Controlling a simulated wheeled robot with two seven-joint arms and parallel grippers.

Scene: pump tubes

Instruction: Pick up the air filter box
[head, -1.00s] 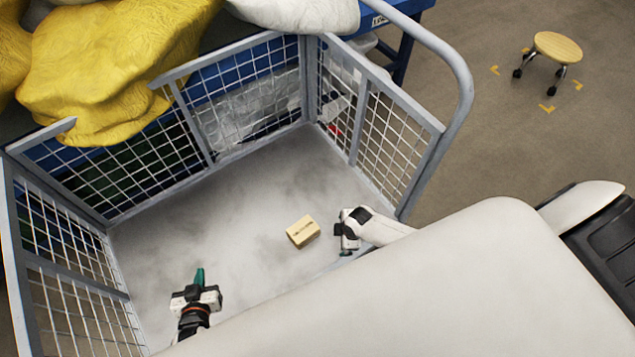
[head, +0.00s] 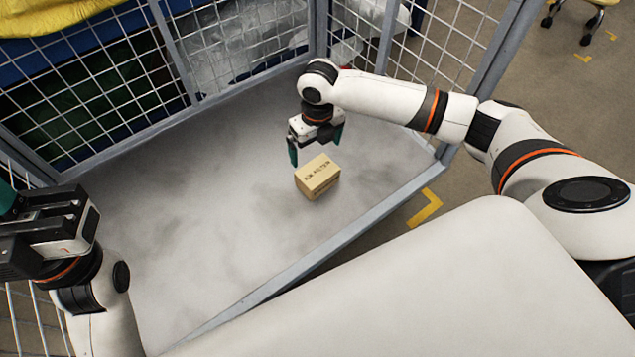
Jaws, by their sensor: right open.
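The air filter box (head: 318,178), a small tan carton with dark lettering on top, lies on the grey floor of the mesh cart in the head view. My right gripper (head: 315,146) is open and points down just behind the box, its teal fingertips spread. It looks empty, and I cannot tell whether a finger touches the box. My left gripper (head: 8,198) is at the left edge of the view, away from the box. Its fingers are partly cut off by the frame, so its opening is unclear.
The cart (head: 180,235) has wire mesh walls at the back, left and right, and a low metal front edge. Its floor around the box is bare. Yellow sacks (head: 50,18) lie behind the cart. A stool (head: 592,8) stands far right.

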